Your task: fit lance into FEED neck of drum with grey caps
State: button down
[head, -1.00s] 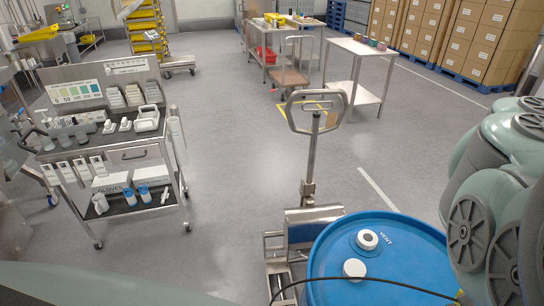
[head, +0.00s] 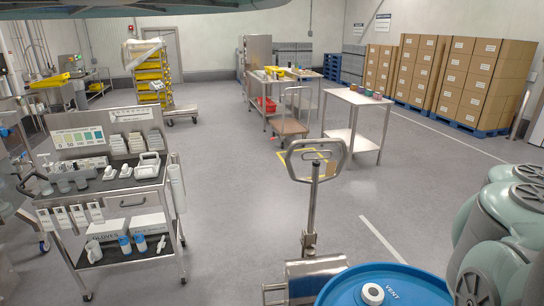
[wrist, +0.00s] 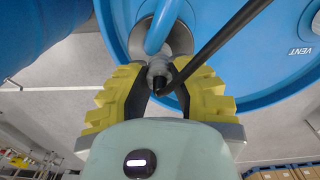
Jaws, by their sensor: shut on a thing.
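My gripper (wrist: 160,88), with yellow padded fingers, is shut on the grey collar of the lance (wrist: 158,68) in the wrist view. A black hose (wrist: 222,42) runs from the collar to the upper right. The blue drum (wrist: 125,20) lies behind, marked VENT near a pale cap (wrist: 315,22). In the head view the drum (head: 340,290) is cut by the bottom edge, with its VENT cap (head: 372,293) showing. The FEED neck and the lance's tip cannot be made out.
A pallet-truck handle (head: 316,160) stands behind the drum. A steel cart (head: 125,200) with bottles and boxes is at left. A steel table (head: 358,100) and boxes on pallets (head: 480,75) are further back. Grey floor between is open.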

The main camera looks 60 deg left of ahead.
notch_tip(320, 180, down, 4)
jog(key=shift+d+r+b, duration=0.15)
jog(key=shift+r+b, duration=0.05)
jog(key=shift+b, duration=0.5)
jog(key=shift+f, duration=0.95)
jog(key=shift+w+d, duration=0.1)
jog(key=shift+w, duration=0.05)
